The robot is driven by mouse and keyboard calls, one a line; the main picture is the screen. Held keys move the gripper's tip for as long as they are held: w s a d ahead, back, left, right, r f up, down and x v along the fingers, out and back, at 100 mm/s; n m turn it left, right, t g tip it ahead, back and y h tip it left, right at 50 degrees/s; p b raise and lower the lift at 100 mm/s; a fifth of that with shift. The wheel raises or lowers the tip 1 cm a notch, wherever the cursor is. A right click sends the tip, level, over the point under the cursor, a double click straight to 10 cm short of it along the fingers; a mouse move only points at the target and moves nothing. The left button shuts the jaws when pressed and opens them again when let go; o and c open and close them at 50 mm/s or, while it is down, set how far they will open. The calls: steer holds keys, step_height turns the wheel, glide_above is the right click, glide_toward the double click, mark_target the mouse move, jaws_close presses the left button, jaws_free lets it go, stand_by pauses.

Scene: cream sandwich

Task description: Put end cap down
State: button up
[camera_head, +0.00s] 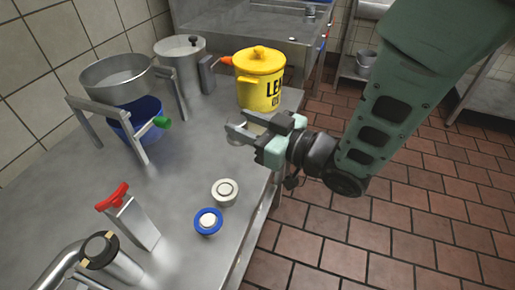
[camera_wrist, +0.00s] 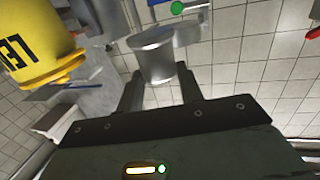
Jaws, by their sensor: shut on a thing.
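My gripper (camera_head: 243,128) is shut on a short silvery metal end cap, held at the right side of the steel table (camera_head: 185,170). In the wrist view, the end cap (camera_wrist: 155,62) shows as a round metal cup between the two fingers (camera_wrist: 160,88). In the head view, only a small part of the end cap (camera_head: 237,140) shows under the fingers. It appears to be above the table, but I cannot tell the exact gap.
A yellow lidded pot (camera_head: 259,82) stands just behind my gripper. A pale round part (camera_head: 224,191) and a blue-rimmed part (camera_head: 208,222) lie in front. A metal bowl on a stand (camera_head: 117,77) and a red-handled fitting (camera_head: 131,220) stand left. The mid-table is clear.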

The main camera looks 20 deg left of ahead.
steer(key=shift+w+d+f+b, duration=0.1)
steer(key=shift+f+b, duration=0.1)
steer(key=shift+f, duration=2.4)
steer(key=shift+w+f+b, duration=0.1)
steer(key=shift+f+b, duration=0.05)
steer(key=shift+f, duration=2.4)
steer(key=shift+f, duration=0.2)
steer(key=o, duration=1.2)
steer(key=shift+o, duration=0.2)
steer(key=shift+r, duration=0.1)
